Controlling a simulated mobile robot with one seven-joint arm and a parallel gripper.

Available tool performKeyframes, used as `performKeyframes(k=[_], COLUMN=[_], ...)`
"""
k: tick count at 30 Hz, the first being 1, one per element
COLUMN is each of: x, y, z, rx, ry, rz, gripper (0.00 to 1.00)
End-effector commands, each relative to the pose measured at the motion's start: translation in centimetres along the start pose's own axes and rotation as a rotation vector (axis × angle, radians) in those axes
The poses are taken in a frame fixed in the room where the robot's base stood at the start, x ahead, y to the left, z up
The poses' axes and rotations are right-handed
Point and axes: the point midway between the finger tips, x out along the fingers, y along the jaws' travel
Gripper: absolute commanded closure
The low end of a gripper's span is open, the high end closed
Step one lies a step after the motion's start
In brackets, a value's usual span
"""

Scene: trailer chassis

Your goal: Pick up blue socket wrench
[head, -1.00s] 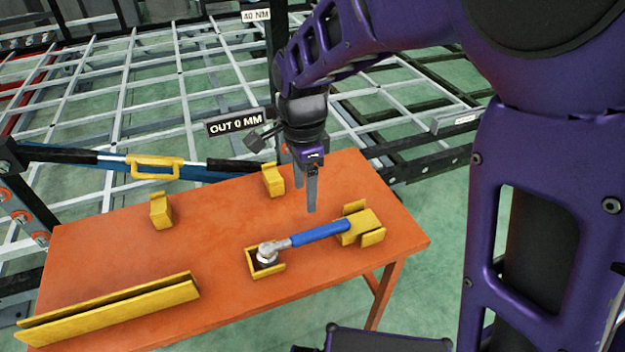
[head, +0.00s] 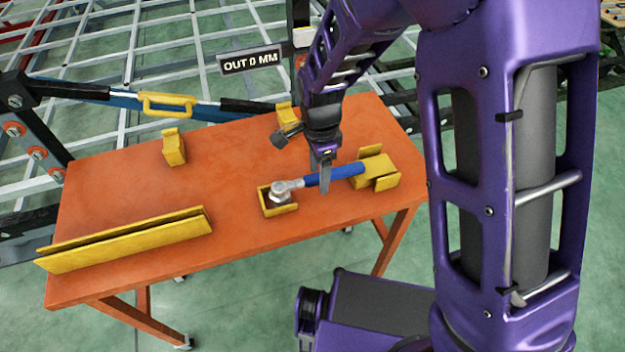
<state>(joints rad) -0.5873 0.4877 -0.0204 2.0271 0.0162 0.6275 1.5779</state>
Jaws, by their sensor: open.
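The blue socket wrench (head: 345,171) lies on the orange table in the head view. Its silver head (head: 281,190) sits in a small yellow open holder (head: 281,210) on the left. The right end of its blue handle rests at a yellow cradle (head: 374,168). My gripper (head: 324,184) points down at the left part of the blue handle, with a finger overlapping it in the picture. The gripper is open. I cannot tell whether its fingers are around the handle or touching it.
The orange table (head: 110,215) also bears a long yellow channel (head: 130,240) at front left and yellow brackets (head: 174,150) at the back. A black and blue bar with a yellow handle (head: 168,104) runs behind it. The table's left middle is clear.

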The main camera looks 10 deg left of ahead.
Motion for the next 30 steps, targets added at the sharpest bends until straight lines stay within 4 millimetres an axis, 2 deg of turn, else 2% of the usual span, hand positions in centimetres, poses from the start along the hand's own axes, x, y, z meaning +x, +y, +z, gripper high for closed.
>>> performKeyframes(k=[1, 6, 14, 25, 26, 30], x=[1.0, 2.8, 3.0, 3.0, 3.0, 3.0], y=[-0.2, -0.2, -0.2, -0.2, -0.2, -0.2], z=[-0.1, -0.1, -0.1, -0.1, -0.1, -0.1], rx=[0.0, -0.002, -0.001, -0.001, -0.001, -0.001], ry=[0.0, 0.0, 0.0, 0.0, 0.0, 0.0], rz=[0.003, 0.001, -0.001, -0.001, -0.001, -0.001], gripper=[0.32, 0.32, 0.32, 0.97, 1.0, 1.0])
